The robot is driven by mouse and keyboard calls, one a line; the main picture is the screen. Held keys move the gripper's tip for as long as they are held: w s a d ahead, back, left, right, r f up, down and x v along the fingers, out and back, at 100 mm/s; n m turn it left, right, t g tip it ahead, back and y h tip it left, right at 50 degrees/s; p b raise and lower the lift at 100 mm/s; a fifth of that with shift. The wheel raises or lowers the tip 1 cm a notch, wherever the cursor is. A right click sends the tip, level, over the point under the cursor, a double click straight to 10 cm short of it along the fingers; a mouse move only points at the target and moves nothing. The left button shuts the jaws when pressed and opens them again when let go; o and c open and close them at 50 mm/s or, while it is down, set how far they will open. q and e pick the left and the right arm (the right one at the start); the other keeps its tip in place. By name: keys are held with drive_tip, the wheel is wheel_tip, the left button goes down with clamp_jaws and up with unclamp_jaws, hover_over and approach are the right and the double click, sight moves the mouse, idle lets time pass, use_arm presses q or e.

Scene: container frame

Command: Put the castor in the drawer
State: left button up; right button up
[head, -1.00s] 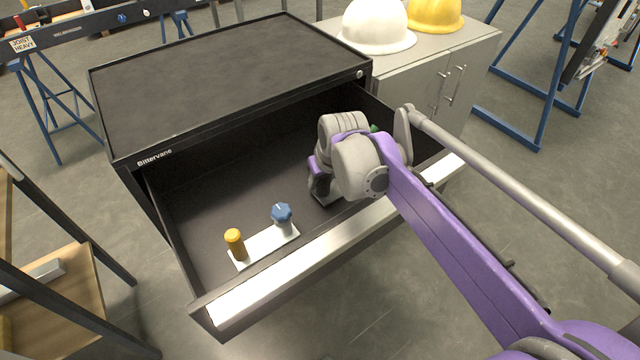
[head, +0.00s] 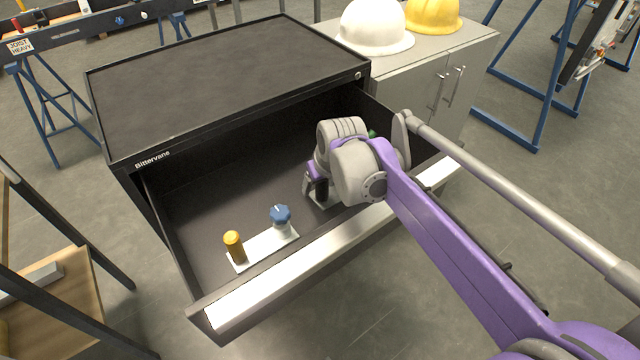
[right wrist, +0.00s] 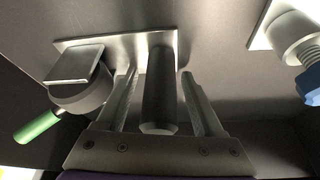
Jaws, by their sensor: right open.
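The drawer (head: 205,263) of the black cabinet is pulled out. My right gripper (head: 319,188) is inside it, low near its front wall. In the right wrist view the two fingers (right wrist: 160,80) are apart, one on each side of a dark cylinder (right wrist: 159,90) standing on a pale plate. Beside it on that plate is a rounded grey part with a square metal top (right wrist: 80,65) and a green handle-like end (right wrist: 38,128). I cannot tell for sure which of these parts is the castor. My arm hides most of this plate in the head view.
A white plate (head: 259,247) with a yellow post (head: 234,245) and blue knob (head: 281,217) lies to the left in the drawer. A grey cabinet (head: 425,75) with white and yellow helmets stands at right. The drawer's back left is bare.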

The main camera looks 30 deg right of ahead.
drive_tip(key=p+v, duration=0.3)
drive_tip(key=v, duration=0.9)
drive_tip(key=shift+p, duration=0.3)
